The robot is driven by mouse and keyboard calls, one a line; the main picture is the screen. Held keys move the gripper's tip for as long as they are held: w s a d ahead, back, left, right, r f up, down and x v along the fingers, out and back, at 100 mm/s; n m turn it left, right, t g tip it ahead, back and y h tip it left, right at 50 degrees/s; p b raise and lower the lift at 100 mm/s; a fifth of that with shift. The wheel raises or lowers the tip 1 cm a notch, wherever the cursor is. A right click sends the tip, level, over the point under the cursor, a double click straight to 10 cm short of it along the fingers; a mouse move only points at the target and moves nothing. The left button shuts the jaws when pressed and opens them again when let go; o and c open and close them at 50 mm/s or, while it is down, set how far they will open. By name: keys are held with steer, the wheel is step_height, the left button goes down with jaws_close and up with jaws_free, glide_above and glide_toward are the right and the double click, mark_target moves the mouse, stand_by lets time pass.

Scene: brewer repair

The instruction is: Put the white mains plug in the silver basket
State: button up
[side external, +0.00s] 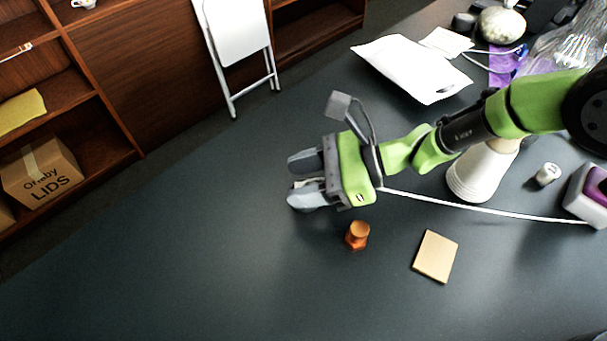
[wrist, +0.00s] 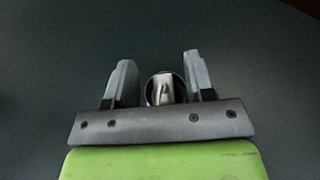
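My gripper (side external: 303,179) is over the dark table at mid-picture in the side view, its fingers pointing left. In the wrist view the two grey fingers (wrist: 160,80) stand apart. A small round silver thing with a dark rim, which looks like the silver basket (wrist: 163,88), shows between them, close to the right finger, with a gap on the left. I cannot tell whether it touches a finger or how far below it is. I cannot make out the white mains plug. A white cord (side external: 480,207) runs from behind my gripper to the right.
An orange knob-like piece (side external: 357,235) and a tan block (side external: 436,257) are close to my gripper. A white cone (side external: 482,173), a small white cylinder (side external: 548,174) and a white-and-purple box (side external: 585,195) stand right. A white bag (side external: 415,68) lies behind. The table's left and front are clear.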

stand_by(0.5)
steer(key=shift+r, duration=3.5)
steer(key=shift+w+d+r, duration=0.1)
steer(key=shift+d+r, duration=0.05)
steer(key=shift+r, duration=0.2)
steer(key=s+d+r+n+t+h, duration=0.15)
steer(key=d+r+n, duration=0.25)
steer(key=d+r, duration=0.45)
steer(key=s+d+r+n+h, duration=0.2)
steer(key=d+r+n, duration=0.3)
steer(key=d+r, duration=0.4)
steer(key=s+d+r+n+t+h, duration=0.2)
steer(key=s+d+n+t+h, duration=0.3)
steer(key=s+d, duration=0.8)
steer(key=d+h, duration=0.3)
steer(key=d, duration=0.1)
steer(key=shift+r+t, duration=0.3)
steer(key=shift+t, duration=0.05)
